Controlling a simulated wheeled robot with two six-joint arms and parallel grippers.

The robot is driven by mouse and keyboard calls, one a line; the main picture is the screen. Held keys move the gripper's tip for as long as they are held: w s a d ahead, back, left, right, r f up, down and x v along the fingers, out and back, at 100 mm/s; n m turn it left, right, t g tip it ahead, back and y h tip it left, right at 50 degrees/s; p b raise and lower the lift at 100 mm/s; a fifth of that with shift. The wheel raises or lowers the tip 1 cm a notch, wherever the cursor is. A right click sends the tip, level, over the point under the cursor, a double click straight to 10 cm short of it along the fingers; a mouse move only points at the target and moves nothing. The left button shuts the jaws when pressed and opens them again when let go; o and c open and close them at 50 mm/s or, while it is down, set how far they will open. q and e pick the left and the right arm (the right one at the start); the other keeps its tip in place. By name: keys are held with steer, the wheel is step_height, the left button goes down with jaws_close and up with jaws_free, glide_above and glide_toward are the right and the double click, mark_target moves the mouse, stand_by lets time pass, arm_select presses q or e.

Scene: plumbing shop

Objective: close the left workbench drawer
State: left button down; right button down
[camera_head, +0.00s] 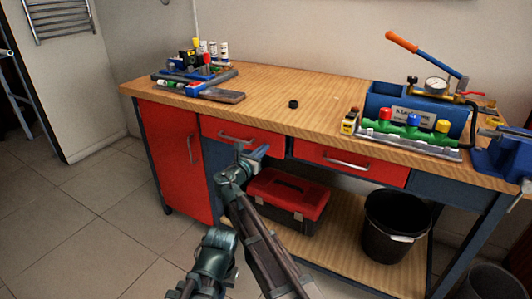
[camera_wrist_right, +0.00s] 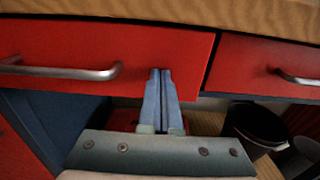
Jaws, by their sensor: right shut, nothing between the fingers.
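The left workbench drawer (camera_head: 225,129) has a red front and a silver bar handle (camera_head: 237,139). Its front also fills the upper left of the right wrist view (camera_wrist_right: 150,40). It looks shut or nearly shut; I cannot tell whether a small gap is left. My right gripper (camera_head: 263,150) is shut and empty, with its blue fingers together. In the right wrist view its fingertips (camera_wrist_right: 160,71) are at the lower right part of the drawer front, to the right of the handle (camera_wrist_right: 75,73). Contact is not clear. My left gripper is not in view.
The right drawer (camera_head: 350,162) is beside it. A red toolbox (camera_head: 287,200) and a black bucket (camera_head: 395,225) stand on the lower shelf. A red cabinet door (camera_head: 172,160) is at the left. Tools and a blue pump (camera_head: 400,105) stand on the wooden top.

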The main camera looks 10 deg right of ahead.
mark_target(269, 142)
stand_by(0.3)
steer(key=x, duration=0.4)
steer(key=shift+w+d, duration=0.1)
steer(key=shift+w, duration=0.2)
steer(key=shift+r, duration=0.15)
